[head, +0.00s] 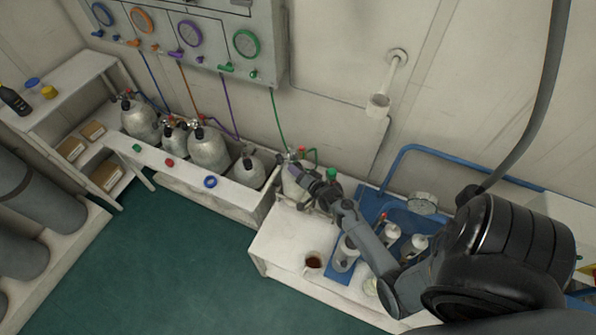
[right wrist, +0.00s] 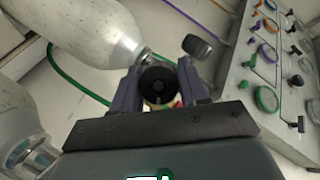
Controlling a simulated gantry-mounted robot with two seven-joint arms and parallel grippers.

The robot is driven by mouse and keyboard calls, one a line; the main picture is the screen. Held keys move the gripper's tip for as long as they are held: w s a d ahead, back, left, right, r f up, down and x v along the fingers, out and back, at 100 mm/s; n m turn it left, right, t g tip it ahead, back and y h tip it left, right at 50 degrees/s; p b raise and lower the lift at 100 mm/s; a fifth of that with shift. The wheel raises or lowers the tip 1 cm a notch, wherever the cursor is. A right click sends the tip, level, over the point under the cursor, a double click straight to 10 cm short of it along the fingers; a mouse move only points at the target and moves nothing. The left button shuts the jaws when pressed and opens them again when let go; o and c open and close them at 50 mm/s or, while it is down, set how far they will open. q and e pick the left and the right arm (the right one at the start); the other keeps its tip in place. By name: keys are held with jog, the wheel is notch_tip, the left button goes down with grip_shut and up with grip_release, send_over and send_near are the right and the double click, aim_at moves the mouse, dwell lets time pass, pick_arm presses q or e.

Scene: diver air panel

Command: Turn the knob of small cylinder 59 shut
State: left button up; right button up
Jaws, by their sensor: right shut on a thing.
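My right gripper (head: 298,174) reaches over a pale grey cylinder (head: 290,188) at the right end of the row, where a green hose comes down. In the right wrist view, the gripper (right wrist: 158,80) has its dark fingers on both sides of a round black knob (right wrist: 158,86) and is shut on it. The valve below the knob is mostly hidden by the fingers. I cannot read the number 59 on any cylinder, nor tell how far the knob is turned. My left gripper is not in view.
Several other cylinders (head: 208,149) stand in the white trough (head: 180,173). The gauge panel (head: 210,38) hangs above. A blue tray (head: 340,275) holds small cylinders, and a brown-filled cup (head: 313,264) stands beside it. Another black knob (right wrist: 198,47) is close to the right finger.

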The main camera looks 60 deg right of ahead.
jog(key=m+t, duration=0.2)
jog(key=m, duration=0.1)
jog(key=shift+d+m+y+b, duration=0.1)
jog(key=shift+m+y+b, duration=0.2)
jog(key=shift+y, duration=0.1)
jog(key=shift+m+t, duration=0.3)
jog(key=shift+m, duration=0.3)
jog(key=o, duration=1.1)
jog(key=shift+s, duration=0.1)
jog(key=shift+v, duration=3.75)
